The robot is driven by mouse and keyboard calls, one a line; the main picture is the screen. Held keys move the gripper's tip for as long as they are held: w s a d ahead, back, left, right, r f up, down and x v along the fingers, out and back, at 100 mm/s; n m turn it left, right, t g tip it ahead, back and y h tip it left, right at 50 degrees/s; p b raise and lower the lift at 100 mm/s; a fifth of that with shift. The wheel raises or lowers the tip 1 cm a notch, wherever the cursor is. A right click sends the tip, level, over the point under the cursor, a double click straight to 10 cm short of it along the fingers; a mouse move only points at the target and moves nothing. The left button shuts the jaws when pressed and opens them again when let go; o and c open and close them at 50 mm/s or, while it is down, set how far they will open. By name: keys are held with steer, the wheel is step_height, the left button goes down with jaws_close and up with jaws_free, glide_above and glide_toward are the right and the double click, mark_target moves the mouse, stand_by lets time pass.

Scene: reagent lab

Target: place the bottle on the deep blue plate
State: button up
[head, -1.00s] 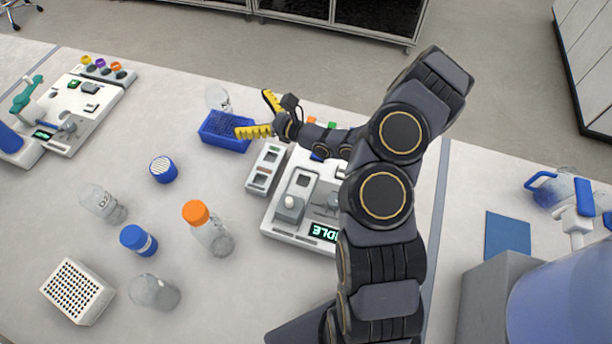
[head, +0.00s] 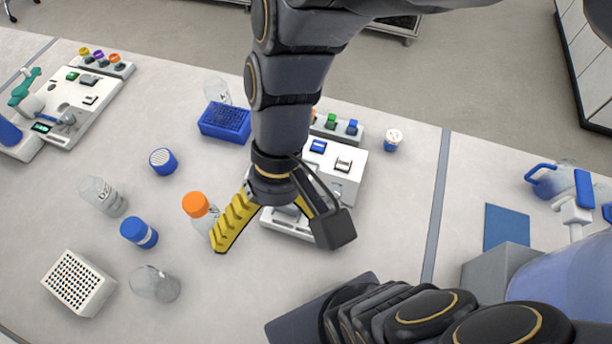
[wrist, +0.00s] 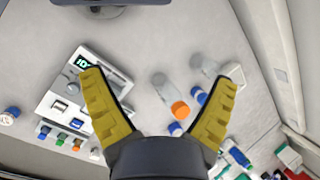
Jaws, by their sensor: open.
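A clear bottle with an orange cap (head: 197,204) stands on the bench in the head view, its body partly hidden behind a yellow finger. It also shows between my fingers in the wrist view (wrist: 180,110). A flat deep blue plate (head: 507,229) lies bare on the bench at the right in the head view. My gripper (head: 281,241) is open and empty, its yellow fingers spread wide, above the bench just right of the bottle. It appears in the wrist view (wrist: 160,85) with the fingers apart.
A white instrument (head: 335,170) sits under and behind my gripper. Clear bottles (head: 104,197) (head: 155,284), a blue-capped container (head: 139,233) and a white rack (head: 78,283) stand left. A blue rack (head: 224,122) is behind. A blue-handled jug (head: 555,182) stands beyond the plate.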

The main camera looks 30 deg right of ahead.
steer(key=s+d+r+t+h, duration=0.1)
steer(key=d+h, duration=0.2)
steer(key=d, duration=0.3)
steer(key=shift+s+n+t, duration=0.3)
steer(key=shift+s, duration=0.05)
